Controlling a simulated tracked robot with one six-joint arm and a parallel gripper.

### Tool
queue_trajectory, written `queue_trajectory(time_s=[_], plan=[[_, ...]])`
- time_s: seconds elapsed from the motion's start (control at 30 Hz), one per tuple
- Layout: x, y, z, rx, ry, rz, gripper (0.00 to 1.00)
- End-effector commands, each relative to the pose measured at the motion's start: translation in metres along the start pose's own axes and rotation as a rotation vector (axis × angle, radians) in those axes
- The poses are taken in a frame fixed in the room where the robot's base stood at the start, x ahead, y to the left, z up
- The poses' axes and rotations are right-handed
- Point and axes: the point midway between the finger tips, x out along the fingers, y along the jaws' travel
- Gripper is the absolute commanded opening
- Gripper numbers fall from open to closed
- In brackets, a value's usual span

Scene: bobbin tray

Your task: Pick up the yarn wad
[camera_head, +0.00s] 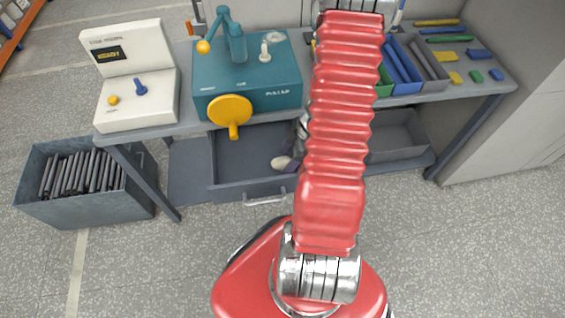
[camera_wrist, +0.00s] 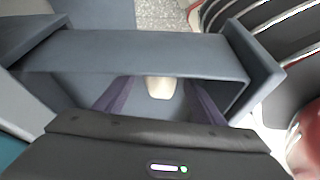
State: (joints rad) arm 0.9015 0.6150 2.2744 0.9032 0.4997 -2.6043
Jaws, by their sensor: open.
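The yarn wad, a small off-white lump (camera_head: 284,163), lies in the open grey drawer (camera_head: 240,165) under the bench, near its front wall. It also shows in the wrist view (camera_wrist: 160,88), ahead of and between my two dark fingers. My gripper (camera_wrist: 160,98) is open, with its fingers reaching down into the drawer. I see no contact between the fingers and the wad. In the head view my red arm hides most of the gripper and part of the drawer.
The drawer's front wall (camera_wrist: 140,50) stands close to my fingers. The workbench above carries a teal machine with a yellow crank (camera_head: 230,112), a white panel box (camera_head: 137,100) and bins at right (camera_head: 400,68). A metal bin of dark rods (camera_head: 85,180) stands at left. Front floor is clear.

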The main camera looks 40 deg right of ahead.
Motion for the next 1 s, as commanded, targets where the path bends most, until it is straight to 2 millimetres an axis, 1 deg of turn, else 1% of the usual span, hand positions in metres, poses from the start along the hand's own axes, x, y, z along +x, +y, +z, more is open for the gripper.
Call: queue_trajectory(time_s=[0.57, 1.0], plan=[[0.0012, -0.0002, 0.0002, 0.0, 0.0, 0.0, 0.62], [0.0011, -0.0002, 0.0003, 0.0, 0.0, 0.0, 0.32]])
